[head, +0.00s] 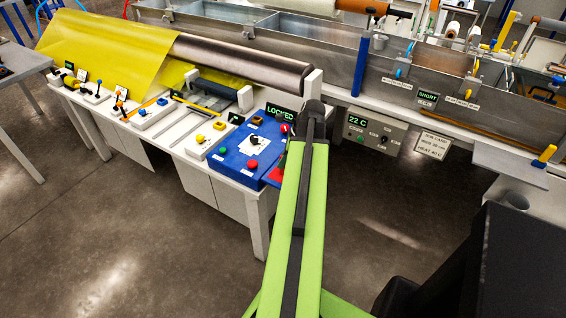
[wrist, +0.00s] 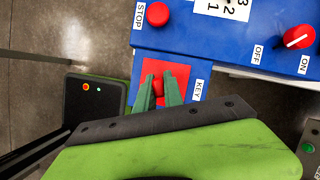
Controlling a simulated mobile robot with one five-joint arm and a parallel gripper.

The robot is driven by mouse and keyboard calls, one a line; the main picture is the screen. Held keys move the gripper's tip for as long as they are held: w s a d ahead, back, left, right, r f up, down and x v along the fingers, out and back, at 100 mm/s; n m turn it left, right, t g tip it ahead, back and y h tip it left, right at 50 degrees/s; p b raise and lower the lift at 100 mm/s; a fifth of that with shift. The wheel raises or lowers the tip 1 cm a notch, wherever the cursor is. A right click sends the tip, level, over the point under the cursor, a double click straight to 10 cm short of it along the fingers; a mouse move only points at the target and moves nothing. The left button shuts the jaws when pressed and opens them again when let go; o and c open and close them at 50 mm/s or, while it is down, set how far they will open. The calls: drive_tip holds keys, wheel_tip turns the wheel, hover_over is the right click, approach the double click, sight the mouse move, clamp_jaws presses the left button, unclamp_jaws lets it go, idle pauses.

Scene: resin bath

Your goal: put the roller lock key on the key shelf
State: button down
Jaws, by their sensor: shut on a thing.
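In the head view my green arm hides the gripper and key; only part of the red plate (head: 274,175) shows.
A display (head: 281,112) reads LOCKED behind the blue panel (head: 232,160). The dark roller (head: 240,62) and yellow sheet (head: 105,45) are beyond. A grey ledge (head: 508,167) with a yellow-and-blue handled thing (head: 544,156) juts out at right. Floor between is clear.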

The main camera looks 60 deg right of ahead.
drive_tip(key=c, duration=1.5)
unclamp_jaws()
drive_tip(key=shift+f, duration=0.1)
drive_tip(key=shift+o, duration=0.2)
drive_tip(key=shift+r+p, duration=0.5)
drive_tip(key=p+v, duration=1)
drive_tip(key=v, duration=0.1)
drive_tip(key=shift+s, duration=0.2)
drive_tip(key=shift+r, duration=0.15)
